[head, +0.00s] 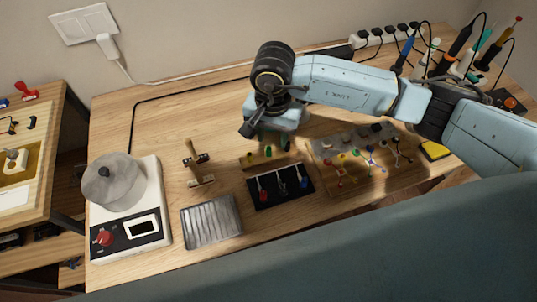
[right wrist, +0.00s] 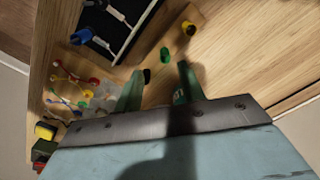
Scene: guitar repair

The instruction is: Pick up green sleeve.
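The green sleeve (right wrist: 165,55) is a small green piece on the light wooden strip in the right wrist view. It also shows in the head view (head: 268,152), just below my right gripper. A yellow sleeve (right wrist: 188,28) and a black piece (right wrist: 147,75) lie on either side of it. My right gripper (right wrist: 158,78) is open, with its two fingers apart and nothing seen between them. The green sleeve appears just beyond the fingertips, apart from them. In the head view my right gripper (head: 268,138) hangs over the strip. My left gripper is not in view.
A black tray (head: 285,202) with several small tools lies in front of the strip. A board (head: 330,180) with coloured parts is to the right. A metal tray (head: 212,222), a clamp-like stand (head: 197,165) and a white device (head: 150,180) are to the left. Bare wood lies behind.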

